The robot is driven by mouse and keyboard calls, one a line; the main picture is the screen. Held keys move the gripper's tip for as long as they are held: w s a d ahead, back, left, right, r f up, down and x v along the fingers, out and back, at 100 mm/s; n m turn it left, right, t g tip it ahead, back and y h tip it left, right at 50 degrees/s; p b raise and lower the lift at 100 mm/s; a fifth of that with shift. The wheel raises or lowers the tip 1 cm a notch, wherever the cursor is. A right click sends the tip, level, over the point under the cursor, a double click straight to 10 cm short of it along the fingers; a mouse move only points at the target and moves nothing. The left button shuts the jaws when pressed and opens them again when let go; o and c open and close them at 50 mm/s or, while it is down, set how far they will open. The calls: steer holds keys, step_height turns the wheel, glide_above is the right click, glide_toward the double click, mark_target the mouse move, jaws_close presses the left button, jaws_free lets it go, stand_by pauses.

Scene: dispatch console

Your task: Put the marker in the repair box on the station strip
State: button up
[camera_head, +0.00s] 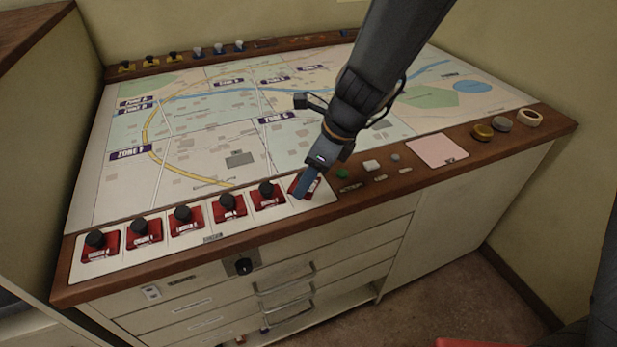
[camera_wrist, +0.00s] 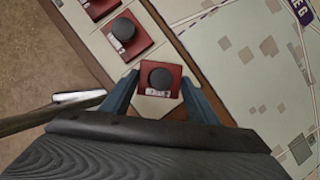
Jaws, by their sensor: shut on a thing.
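A red square marker with a black round knob (camera_wrist: 160,77) sits between the two blue fingers of my gripper (camera_wrist: 159,88) in the wrist view. My gripper is shut on it. In the head view my gripper (camera_head: 308,183) is at the right end of the pale station strip (camera_head: 213,238), and the held marker (camera_head: 296,185) is partly hidden by a finger. I cannot tell whether the marker touches the strip. The small labels on the strip and markers are too blurred to read, so I cannot tell which box is repair.
Several similar red markers, such as one beside it (camera_head: 267,194), stand in a row leftward along the strip. A zone map (camera_head: 200,150) lies behind. To the right are a green button (camera_head: 342,173), a white block (camera_head: 372,166) and a pink pad (camera_head: 437,150). A drawer handle (camera_head: 287,283) is below.

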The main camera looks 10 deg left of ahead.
steer(key=shift+f, duration=0.1)
steer(key=o, duration=1.1)
steer(key=shift+c, duration=0.2)
steer(key=shift+d+r, duration=0.1)
steer(key=shift+r, duration=0.4)
steer(key=p+v, duration=0.1)
steer(key=v, duration=1)
steer(key=s+d+f+n+h, duration=0.1)
steer(key=s+d+f+n, duration=0.1)
steer(key=d+n, duration=0.5)
steer(key=s+d+f+n+h, duration=0.1)
steer(key=s+d+f+n, duration=0.2)
steer(key=d+n, duration=0.4)
steer(key=s+d+f+n+h, duration=0.2)
steer(key=s+d+n, duration=0.1)
steer(key=d+n, duration=0.4)
steer(key=shift+s+d+f, duration=0.15)
steer(key=shift+s+d, duration=0.2)
steer(key=shift+d, duration=0.9)
